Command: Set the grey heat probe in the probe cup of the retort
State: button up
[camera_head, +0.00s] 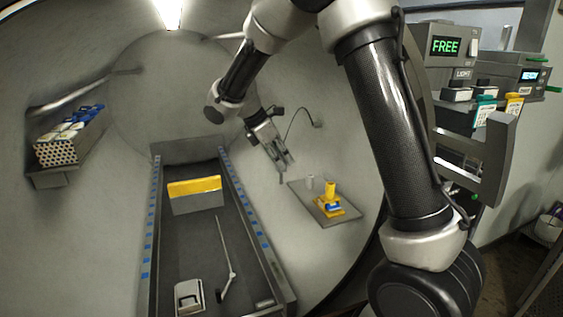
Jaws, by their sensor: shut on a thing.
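My gripper (284,165) is inside the retort, tilted downward, above the left end of a small grey wall shelf (345,217). It is shut on the grey heat probe (281,177), which shows as a small thin piece under the fingertips. A thin black cable arcs from near the gripper to a small fitting (318,124) on the retort wall. A small light grey cup (310,183), which looks like the probe cup, stands upright on the shelf, right of and slightly below the fingertips. The probe is apart from the cup. The cup's inside is too small to see.
A yellow cylinder (330,189) on a yellow and blue base stands right of the cup. Below runs a railed track with a yellow-topped plate (194,188), a thin rod (227,258) and a grey box (189,296). A rack (58,155) hangs at left. Control boxes (448,46) stand outside, right.

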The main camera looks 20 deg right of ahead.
jog(key=shift+r, duration=2.9)
jog(key=shift+s+m+g, duration=0.3)
jog(key=shift+m+g, duration=0.3)
jog(key=shift+m, duration=0.6)
jog(key=w+a+f+m+g+y, duration=0.35)
jog(key=w+f+m+g, duration=0.2)
jog(key=f+m, duration=0.55)
jog(key=w+d+f+m+y, duration=0.2)
jog(key=d+f+m, duration=0.3)
jog(key=f, duration=0.5)
jog(key=shift+w+d, duration=0.15)
jog(key=shift+d, duration=0.9)
jog(key=shift+t+y, duration=0.25)
